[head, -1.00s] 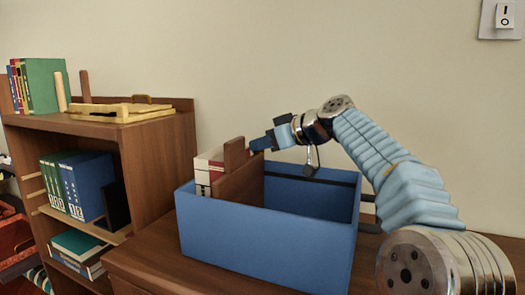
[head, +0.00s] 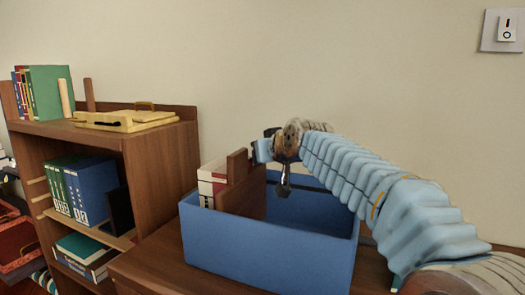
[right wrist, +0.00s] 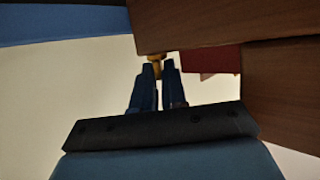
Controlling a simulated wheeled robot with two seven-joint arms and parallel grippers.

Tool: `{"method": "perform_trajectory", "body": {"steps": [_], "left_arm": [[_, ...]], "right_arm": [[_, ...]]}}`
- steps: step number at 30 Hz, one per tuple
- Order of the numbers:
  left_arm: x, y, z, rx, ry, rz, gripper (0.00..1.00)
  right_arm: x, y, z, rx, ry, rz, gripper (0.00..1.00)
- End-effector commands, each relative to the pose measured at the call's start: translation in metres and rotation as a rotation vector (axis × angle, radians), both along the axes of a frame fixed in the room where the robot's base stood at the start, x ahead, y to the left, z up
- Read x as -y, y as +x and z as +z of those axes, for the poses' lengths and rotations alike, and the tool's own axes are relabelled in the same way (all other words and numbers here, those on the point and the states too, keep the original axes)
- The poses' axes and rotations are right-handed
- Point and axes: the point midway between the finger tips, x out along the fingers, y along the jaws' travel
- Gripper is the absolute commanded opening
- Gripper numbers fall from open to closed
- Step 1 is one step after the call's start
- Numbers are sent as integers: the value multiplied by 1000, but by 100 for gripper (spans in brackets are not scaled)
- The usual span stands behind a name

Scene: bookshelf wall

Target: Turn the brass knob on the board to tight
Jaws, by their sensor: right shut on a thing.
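The brass knob (right wrist: 157,58) shows in the right wrist view as a small yellow piece at the edge of a brown wooden board (right wrist: 205,22). My right gripper (right wrist: 159,70) is shut on the knob, its two dark blue fingertips at either side of it. The knob cannot be made out in the head view. Any tight mark is not visible. My left gripper is not in view.
A wooden bookshelf (head: 160,160) with books and a yellow tray-like frame (head: 125,120) is at the left. A light switch (head: 503,30) is on the wall. The box's right part looks empty.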

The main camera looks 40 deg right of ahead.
Motion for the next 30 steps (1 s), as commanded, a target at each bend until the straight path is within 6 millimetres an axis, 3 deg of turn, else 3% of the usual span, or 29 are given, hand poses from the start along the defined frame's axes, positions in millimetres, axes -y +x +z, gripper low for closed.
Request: {"method": "perform_trajectory", "body": {"steps": [9, 10, 11, 20, 25, 30], "left_arm": [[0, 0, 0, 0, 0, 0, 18], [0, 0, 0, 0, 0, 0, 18], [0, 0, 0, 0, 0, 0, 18], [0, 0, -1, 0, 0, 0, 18], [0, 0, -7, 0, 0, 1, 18], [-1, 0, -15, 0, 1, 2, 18]], "right_arm": [[0, 0, 0, 1, -1, -1, 0], [0, 0, 0, 1, -1, -1, 15], [0, 0, 0, 1, -1, -1, 18], [-1, -1, 0, 1, -1, -1, 18], [-7, -20, 8, 4, -2, 0, 18], [-16, -57, 24, 5, -2, 0, 18]]}}
